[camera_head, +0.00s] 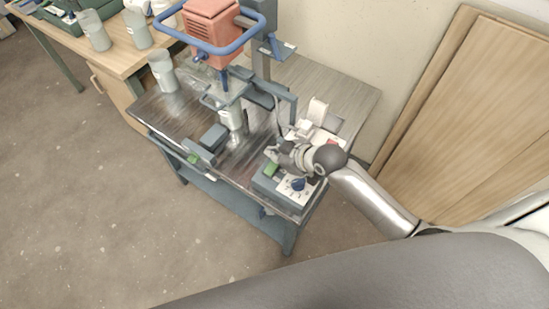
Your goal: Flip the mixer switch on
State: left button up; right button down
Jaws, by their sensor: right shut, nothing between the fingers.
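The mixer (213,30) has an orange motor housing with a blue loop handle and stands at the back of a metal-topped cart (160,115). A grey control box (266,184) sits at the cart's front right corner. It carries a white panel with a blue knob (298,184) and a green part (271,169), which may be the switch; its position is too small to tell. My right gripper (272,153) is shut and empty, just above and behind the green part. Contact cannot be told. The gripper hides part of the box. My left gripper is out of view.
A light container (232,119) stands under the mixer. Another container (162,72) stands at the cart's left. Wooden boards (465,110) lean on the right wall. The floor in front is clear.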

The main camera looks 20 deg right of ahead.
aim_at(274, 167)
jog(key=f, duration=0.2)
jog(key=w+f, duration=0.1)
jog(key=f, duration=0.1)
jog(key=shift+w+f, duration=0.1)
jog(key=shift+w, duration=0.05)
jog(key=shift+f, duration=0.4)
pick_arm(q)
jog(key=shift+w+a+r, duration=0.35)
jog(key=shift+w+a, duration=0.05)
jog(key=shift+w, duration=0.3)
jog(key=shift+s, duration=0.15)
